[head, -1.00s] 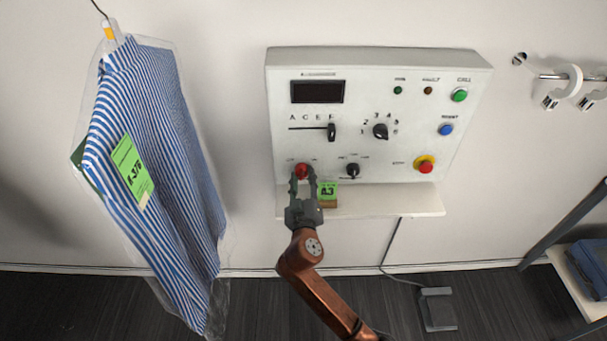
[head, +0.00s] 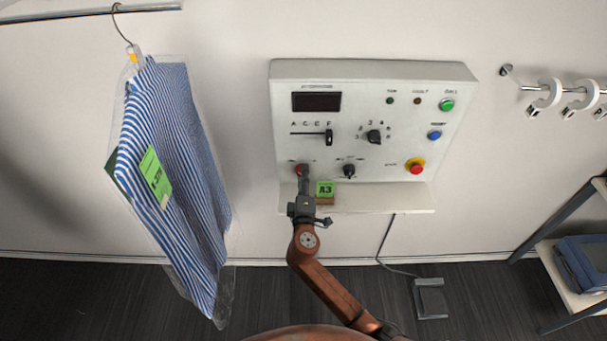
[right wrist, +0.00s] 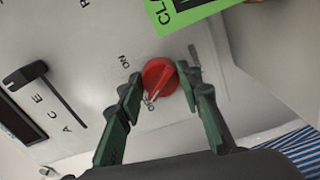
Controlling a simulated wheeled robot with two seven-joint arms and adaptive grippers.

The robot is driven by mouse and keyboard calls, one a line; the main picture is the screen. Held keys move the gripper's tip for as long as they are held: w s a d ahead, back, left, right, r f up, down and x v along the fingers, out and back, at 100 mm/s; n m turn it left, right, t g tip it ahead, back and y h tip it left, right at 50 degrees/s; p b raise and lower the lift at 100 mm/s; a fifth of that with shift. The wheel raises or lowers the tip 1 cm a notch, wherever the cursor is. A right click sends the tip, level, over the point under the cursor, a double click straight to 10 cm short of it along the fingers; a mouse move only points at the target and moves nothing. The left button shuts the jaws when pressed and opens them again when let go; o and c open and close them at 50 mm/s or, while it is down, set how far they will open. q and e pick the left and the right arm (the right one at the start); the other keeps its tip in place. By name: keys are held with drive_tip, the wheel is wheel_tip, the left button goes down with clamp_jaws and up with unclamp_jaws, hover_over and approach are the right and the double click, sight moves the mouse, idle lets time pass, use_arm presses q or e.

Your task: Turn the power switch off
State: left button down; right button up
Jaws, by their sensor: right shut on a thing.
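The power switch is a red rotary knob (head: 299,169) at the lower left of the white control panel (head: 460,72). My right gripper (head: 303,174) is at the knob and partly covers it in the head view. In the right wrist view the red knob (right wrist: 160,78) sits between the two green fingers, which are shut on it. The knob's pointer is turned toward a partly hidden label beginning with O; the ON label is at another angle. My left gripper is not in view.
A green A3 tag (head: 325,189) stands on the ledge (head: 400,197) close to the gripper. Near it are a black knob (head: 348,171), a slider (head: 329,137) and a red stop button (head: 415,166). A bagged striped shirt (head: 170,180) hangs at the left.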

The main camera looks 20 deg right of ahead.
drive_tip(key=shift+a+n+p, duration=0.1)
drive_tip(key=shift+n+p, duration=0.45)
drive_tip(key=shift+n, duration=0.25)
drive_tip(key=o, duration=1.2)
drive_tip(key=shift+c, duration=0.2)
drive_tip(key=v, duration=1.2)
